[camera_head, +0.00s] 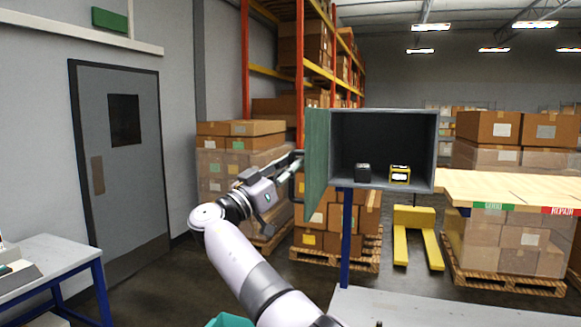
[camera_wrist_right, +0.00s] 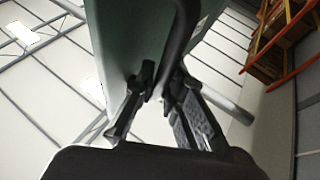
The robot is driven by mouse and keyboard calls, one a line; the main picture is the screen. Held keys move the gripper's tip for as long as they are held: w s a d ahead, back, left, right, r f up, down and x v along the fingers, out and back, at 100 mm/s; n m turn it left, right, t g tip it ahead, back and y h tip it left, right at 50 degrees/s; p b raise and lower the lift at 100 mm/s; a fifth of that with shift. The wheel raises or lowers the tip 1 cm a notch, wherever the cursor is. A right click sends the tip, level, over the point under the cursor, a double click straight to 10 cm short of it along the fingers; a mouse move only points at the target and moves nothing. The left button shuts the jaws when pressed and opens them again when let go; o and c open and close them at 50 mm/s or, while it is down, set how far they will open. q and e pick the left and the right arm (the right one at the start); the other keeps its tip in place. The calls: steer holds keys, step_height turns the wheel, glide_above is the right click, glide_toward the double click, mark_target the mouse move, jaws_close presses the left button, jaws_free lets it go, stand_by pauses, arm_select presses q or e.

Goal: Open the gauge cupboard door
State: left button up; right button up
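The gauge cupboard (camera_head: 385,187) is a grey box on a blue post, with its front open to view. Its green door (camera_head: 316,160) stands swung out at the cupboard's left side and also shows in the right wrist view (camera_wrist_right: 135,35). A dark bar handle (camera_head: 296,178) is on the door; it shows large in the wrist view (camera_wrist_right: 183,40). My right gripper (camera_head: 293,163) is at this handle. In the wrist view its fingertips (camera_wrist_right: 160,82) come close together around the bar. My left gripper is not in view.
A wooden bench top (camera_head: 500,187) adjoins the cupboard's right. A grey surface (camera_head: 430,308) lies below it. A small table (camera_head: 45,260) stands at left by a grey door (camera_head: 125,170). Boxes on pallets and a yellow pallet truck (camera_head: 415,220) stand behind.

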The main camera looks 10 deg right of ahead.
steer(key=shift+o, duration=1)
steer(key=shift+d, duration=0.1)
steer(key=v, duration=0.7)
steer(key=shift+a, duration=0.25)
steer(key=shift+d+f, duration=0.1)
steer(key=shift+f, duration=0.05)
